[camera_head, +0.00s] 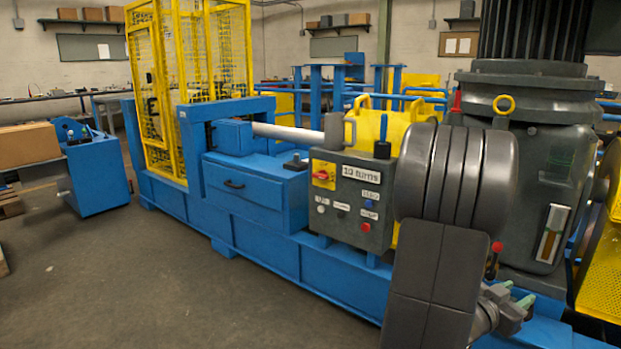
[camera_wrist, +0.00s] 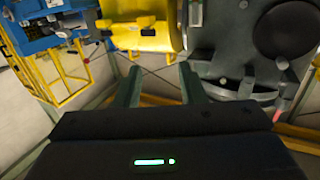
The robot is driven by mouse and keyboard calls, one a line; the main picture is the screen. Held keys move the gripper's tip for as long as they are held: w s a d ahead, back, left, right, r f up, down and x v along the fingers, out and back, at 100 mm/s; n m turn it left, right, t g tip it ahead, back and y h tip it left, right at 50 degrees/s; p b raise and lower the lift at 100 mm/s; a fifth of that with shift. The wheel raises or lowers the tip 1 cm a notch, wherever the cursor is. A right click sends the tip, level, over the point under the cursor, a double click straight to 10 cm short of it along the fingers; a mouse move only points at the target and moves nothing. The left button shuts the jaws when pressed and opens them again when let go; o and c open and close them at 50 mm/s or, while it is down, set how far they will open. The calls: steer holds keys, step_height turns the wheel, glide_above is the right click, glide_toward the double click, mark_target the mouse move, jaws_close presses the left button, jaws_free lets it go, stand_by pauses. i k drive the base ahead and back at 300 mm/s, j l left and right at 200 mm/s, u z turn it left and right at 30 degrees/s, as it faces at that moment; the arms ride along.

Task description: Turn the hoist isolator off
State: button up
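A red rotary switch on a yellow plate (camera_head: 323,174), which looks like the isolator, sits at the upper left of the grey control panel (camera_head: 345,222) in the head view. Its handle position is too small to read, and I see no legible "hoist" label. My gripper (camera_head: 517,293) is at the lower right of the head view, well to the right of the panel. In the wrist view my gripper (camera_wrist: 160,80) has its two green fingers apart with nothing between them. I cannot make out the switch in the wrist view.
The panel also carries a red button (camera_head: 366,227) and a "10 turns" label (camera_head: 361,174). My grey arm stands right of the panel. A large grey motor housing (camera_head: 527,150) and a red-knobbed lever (camera_head: 494,254) are near my gripper.

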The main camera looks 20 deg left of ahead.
mark_target(322, 175)
steer(key=i+j+u, duration=0.3)
steer(key=i+j, duration=0.15)
steer(key=i+j+u, duration=0.35)
steer(key=i+j, duration=0.2)
steer(key=i+j+u, duration=0.3)
steer(key=i, duration=0.3)
